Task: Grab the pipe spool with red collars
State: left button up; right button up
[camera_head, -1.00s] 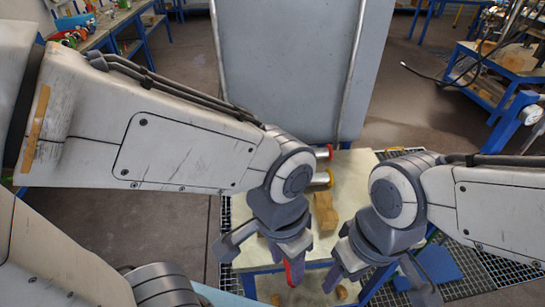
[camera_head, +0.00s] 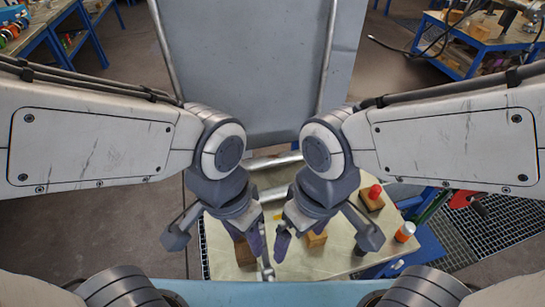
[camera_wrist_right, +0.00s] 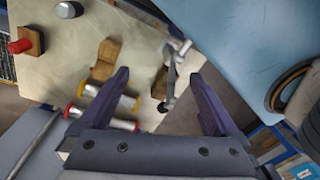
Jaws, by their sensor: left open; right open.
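Two metallic pipe spools lie side by side on the pale table. In the right wrist view the red-collared spool (camera_wrist_right: 105,120) lies nearest my right gripper's left finger, which partly covers it; the yellow-collared spool (camera_wrist_right: 113,96) is beside it. In the head view the red-collared spool (camera_head: 272,160) is the farther bare tube between my wrists, its collars hidden, and the yellow-collared one (camera_head: 275,190) is nearer. My left gripper (camera_head: 255,242) is open and empty over the table. My right gripper (camera_head: 283,246), also in the wrist view (camera_wrist_right: 163,95), is open and empty, above the table.
Wooden blocks (camera_head: 316,238) (camera_head: 245,251) and a metal fitting (camera_head: 267,264) lie under the grippers. A large grey panel (camera_head: 255,75) rises behind the spools.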

aim_at(274, 159)
jog(key=k, duration=1)
jog(key=u, duration=2.05)
jog(key=i, duration=1)
jog(key=z, duration=1.8)
jog(key=i, duration=0.5)
